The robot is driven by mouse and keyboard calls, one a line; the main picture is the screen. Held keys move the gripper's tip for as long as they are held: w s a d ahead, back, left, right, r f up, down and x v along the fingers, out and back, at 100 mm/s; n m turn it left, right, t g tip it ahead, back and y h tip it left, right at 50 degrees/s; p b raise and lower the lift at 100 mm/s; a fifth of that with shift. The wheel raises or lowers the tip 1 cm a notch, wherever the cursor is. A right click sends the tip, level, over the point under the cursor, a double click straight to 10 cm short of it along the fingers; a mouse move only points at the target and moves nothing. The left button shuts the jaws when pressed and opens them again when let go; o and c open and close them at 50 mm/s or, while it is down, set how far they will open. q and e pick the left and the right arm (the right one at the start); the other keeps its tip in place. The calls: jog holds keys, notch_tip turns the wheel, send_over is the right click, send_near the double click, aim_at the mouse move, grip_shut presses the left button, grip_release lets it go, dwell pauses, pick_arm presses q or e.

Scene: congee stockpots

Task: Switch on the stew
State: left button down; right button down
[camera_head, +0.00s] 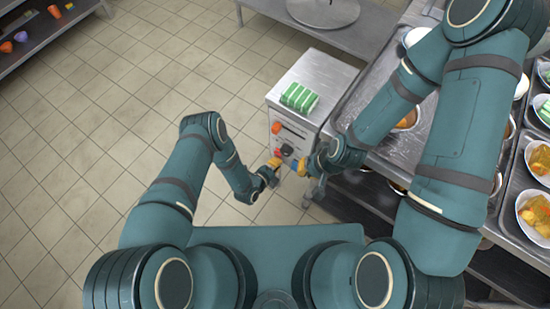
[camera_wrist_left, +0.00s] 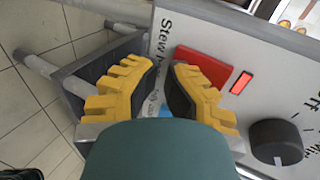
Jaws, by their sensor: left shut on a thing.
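The grey control box (camera_head: 322,75) stands at the left end of the metal counter. A small bright red lamp (camera_wrist_left: 241,82) sits between switch and knob. My left gripper (camera_head: 271,169) is at the lower front of the panel. In its wrist view, its yellow fingers (camera_wrist_left: 163,75) partly cover the switch; what they hold is hidden. My right gripper (camera_head: 301,168) is close by; its jaws cannot be made out.
A green-and-white striped packet (camera_head: 299,97) lies on the box. The counter (camera_head: 350,112) right of it has pots and, farther right, several food bowls (camera_head: 537,158). A shelf with small colored cups (camera_head: 21,36) is at far left. The tiled floor left is clear.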

aim_at(278, 156)
pick_arm(q)
jog(key=shift+w+a+r+p, duration=0.15)
jog(key=shift+r+p, duration=0.2)
jog(key=shift+r, duration=0.25)
jog(key=shift+w+d+r+p, duration=0.15)
jog(key=shift+r+p, duration=0.2)
jog(key=shift+r, duration=0.25)
pick_arm(e)
jog(key=shift+s+r, duration=0.45)
jog(key=shift+r, duration=0.3)
pick_arm(q)
jog(key=shift+a, duration=0.1)
pick_arm(e)
jog(key=shift+s, duration=0.2)
